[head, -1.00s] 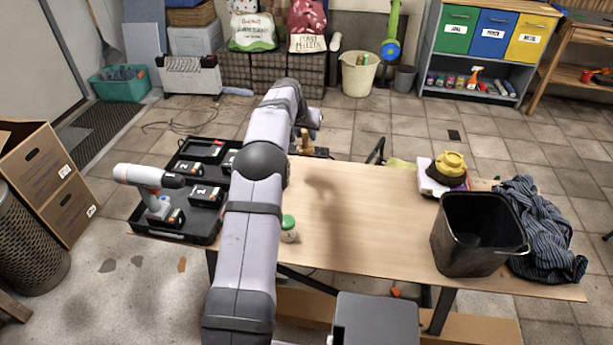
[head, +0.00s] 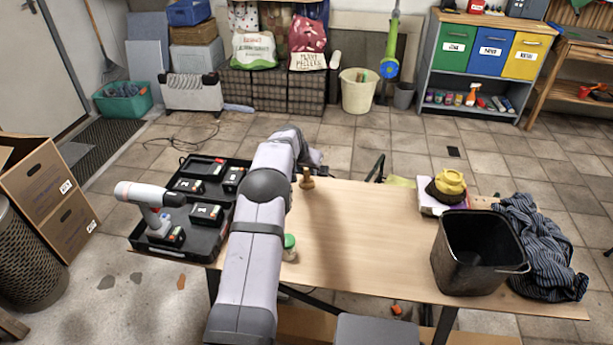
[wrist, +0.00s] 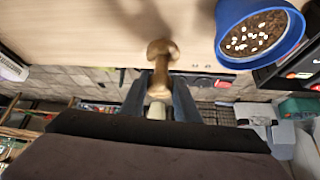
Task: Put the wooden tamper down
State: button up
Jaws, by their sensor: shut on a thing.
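The wooden tamper (wrist: 161,54) is between the fingers of my gripper (wrist: 160,90) in the wrist view, and the fingers are shut on it. In the head view the tamper (head: 307,180) looks upright at the far edge of the wooden table (head: 380,235), just right of my arm. Its lower end is at or very near the tabletop; I cannot tell whether it touches. My arm hides most of the gripper in the head view.
A blue pot (wrist: 222,30) of soil with white bits is close beside the tamper. A green-capped jar (head: 289,247) stands nearer. A black tool case (head: 150,247) with a drill lies left. A black bin (head: 462,265) and striped cloth (head: 540,250) are right. The table's middle is clear.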

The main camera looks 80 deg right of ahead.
aim_at(305, 174)
jog(key=shift+f, duration=1.45)
jog(key=shift+f, duration=0.15)
jog(key=shift+f, duration=0.1)
jog(key=o, duration=0.9)
jog(key=shift+r, duration=0.2)
jog(key=shift+w+a+r, duration=0.1)
jog(key=shift+a+r, duration=0.25)
jog(key=shift+r, duration=0.25)
jog(key=b+v, duration=0.1)
jog(key=v, duration=0.9)
jog(key=shift+a+r, duration=0.25)
